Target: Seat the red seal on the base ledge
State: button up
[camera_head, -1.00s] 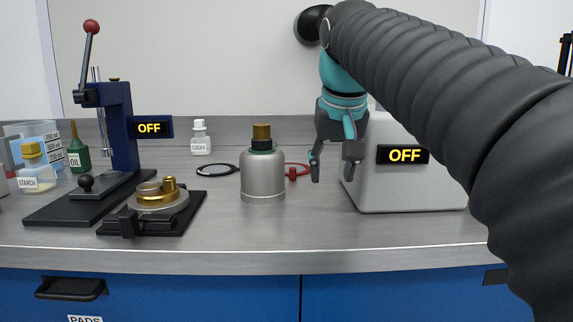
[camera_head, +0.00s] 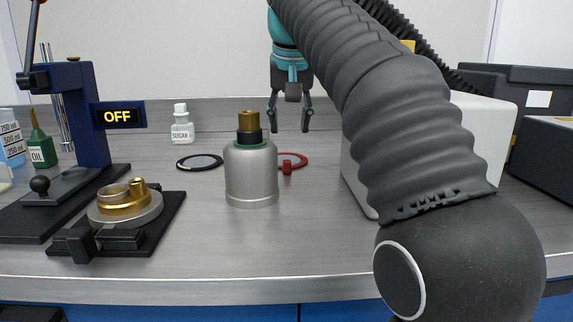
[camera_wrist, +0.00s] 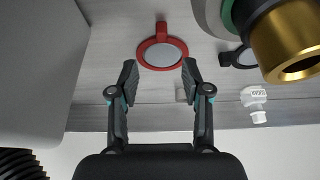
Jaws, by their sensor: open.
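The red seal (camera_head: 294,161) is a flat red ring with a small block-like tab, lying on the bench behind and right of the grey metal canister, which hides part of it. In the wrist view the whole red seal (camera_wrist: 162,50) shows, its tab pointing to the top. My gripper (camera_head: 290,128) is open and empty, pointing down above and behind the seal. In the wrist view my gripper's fingertips (camera_wrist: 160,70) stand apart on either side below the ring. A round base with a brass ring (camera_head: 125,205) sits in a black fixture at the front left; I cannot tell its ledge.
The grey canister (camera_head: 251,174) with a brass top stands just in front of the seal. A black ring (camera_head: 200,162) lies left of it, near a sugar bottle (camera_head: 182,128). A blue press (camera_head: 88,120) stands at left and a white box (camera_head: 480,145) at right.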

aim_at(287, 162)
jog(key=x, duration=0.4)
jog(key=shift+f, duration=0.1)
jog(key=shift+a+x, duration=0.2)
jog(key=shift+x, duration=2.55)
jog(key=shift+s, duration=0.2)
grip_shut()
